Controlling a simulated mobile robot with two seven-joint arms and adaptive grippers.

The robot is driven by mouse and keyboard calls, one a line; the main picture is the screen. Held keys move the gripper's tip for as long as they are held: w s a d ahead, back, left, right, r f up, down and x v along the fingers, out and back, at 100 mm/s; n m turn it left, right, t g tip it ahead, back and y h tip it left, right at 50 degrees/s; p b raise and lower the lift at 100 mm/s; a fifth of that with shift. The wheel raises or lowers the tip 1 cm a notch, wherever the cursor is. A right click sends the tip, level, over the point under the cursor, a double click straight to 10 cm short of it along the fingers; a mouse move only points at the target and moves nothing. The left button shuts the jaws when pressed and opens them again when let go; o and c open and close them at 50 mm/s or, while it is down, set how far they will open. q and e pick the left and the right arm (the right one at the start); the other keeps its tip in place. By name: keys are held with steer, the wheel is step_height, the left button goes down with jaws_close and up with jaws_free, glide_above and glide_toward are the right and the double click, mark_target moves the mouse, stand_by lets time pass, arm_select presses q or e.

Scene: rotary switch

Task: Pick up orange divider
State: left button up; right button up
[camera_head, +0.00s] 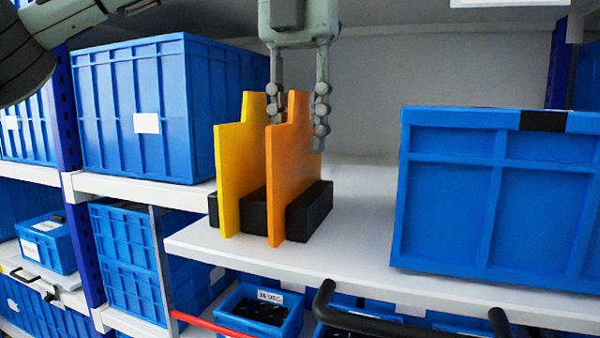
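The orange divider (287,180) stands upright in a black holder (310,206) on the white shelf, with a narrow tab at its top. A yellow divider (235,180) of similar shape stands upright to its left in the same holder. My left gripper (298,128) points down from the top of the view, with its fingers spread. One finger shows at each side of the orange divider's tab, the left one partly hidden behind the dividers. A gap shows between the right finger and the tab; contact cannot be told. My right gripper is not in view.
A large blue crate (497,195) stands on the shelf (350,235) to the right. Another blue crate (165,110) stands behind on the left. Small blue bins (260,310) sit below. The shelf between holder and right crate is clear.

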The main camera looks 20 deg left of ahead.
mark_target(300, 156)
arm_select(q)
steer(key=shift+w+f, duration=0.15)
steer(key=shift+f, duration=1.65)
steer(key=shift+c, duration=0.2)
jaws_close()
